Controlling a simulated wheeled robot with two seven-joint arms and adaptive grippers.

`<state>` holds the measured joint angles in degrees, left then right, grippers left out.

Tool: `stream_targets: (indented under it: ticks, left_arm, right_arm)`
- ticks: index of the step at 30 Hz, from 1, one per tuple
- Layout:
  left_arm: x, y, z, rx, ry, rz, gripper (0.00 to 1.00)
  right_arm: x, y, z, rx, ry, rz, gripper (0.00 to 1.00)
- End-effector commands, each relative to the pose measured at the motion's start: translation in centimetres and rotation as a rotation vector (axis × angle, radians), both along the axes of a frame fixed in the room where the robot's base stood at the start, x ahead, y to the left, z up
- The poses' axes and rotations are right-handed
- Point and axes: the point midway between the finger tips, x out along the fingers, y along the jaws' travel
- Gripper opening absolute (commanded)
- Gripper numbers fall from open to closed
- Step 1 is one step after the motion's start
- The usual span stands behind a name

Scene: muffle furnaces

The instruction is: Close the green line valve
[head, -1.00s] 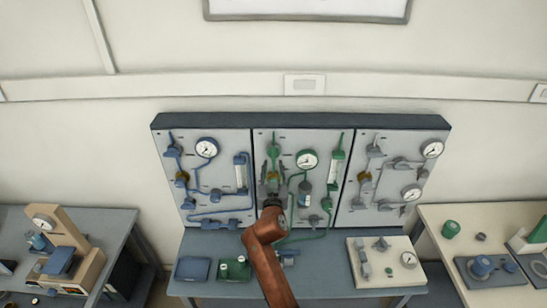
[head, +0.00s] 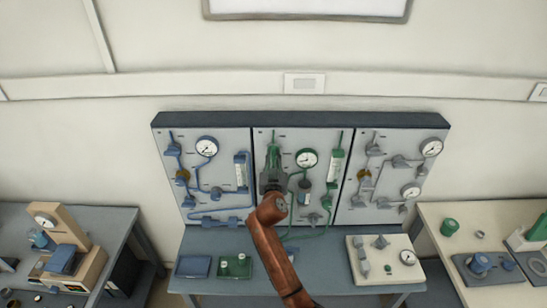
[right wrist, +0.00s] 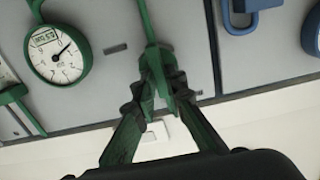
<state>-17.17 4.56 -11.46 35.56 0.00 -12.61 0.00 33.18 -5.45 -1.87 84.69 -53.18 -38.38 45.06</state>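The green line valve (right wrist: 157,58) sits on the middle panel, at the top of the green line; in the head view it is largely hidden by my right gripper. My right gripper (head: 273,155) is raised in front of the middle panel. In the right wrist view, its two fingers (right wrist: 163,92) converge on the green valve handle, one on each side, with little or no gap visible. The exact handle angle is hard to tell. The green line's gauge (head: 307,158) is to the right of the gripper. My left gripper is out of view.
A blue-line panel (head: 213,175) adjoins on the left and a grey-line panel (head: 393,178) on the right. A green flowmeter (head: 335,168) stands beyond the gauge. Below, the bench holds a blue tray (head: 194,267), a green tray (head: 235,275) and a pale board (head: 385,271).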

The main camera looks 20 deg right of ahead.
Motion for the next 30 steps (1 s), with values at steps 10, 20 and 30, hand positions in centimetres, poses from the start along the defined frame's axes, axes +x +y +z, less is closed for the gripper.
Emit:
stream_targets:
  ticks: [10,20,30]
  left_arm:
    - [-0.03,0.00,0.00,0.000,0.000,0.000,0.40]
    - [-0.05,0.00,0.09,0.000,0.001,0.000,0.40]
    - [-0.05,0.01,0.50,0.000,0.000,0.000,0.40]
  right_arm:
    - [-0.01,0.02,-0.01,0.000,0.000,0.000,0.00]
    - [0.00,0.06,0.01,-0.053,0.015,0.000,0.00]
    - [0.05,0.28,0.09,-0.288,0.082,0.001,0.00]
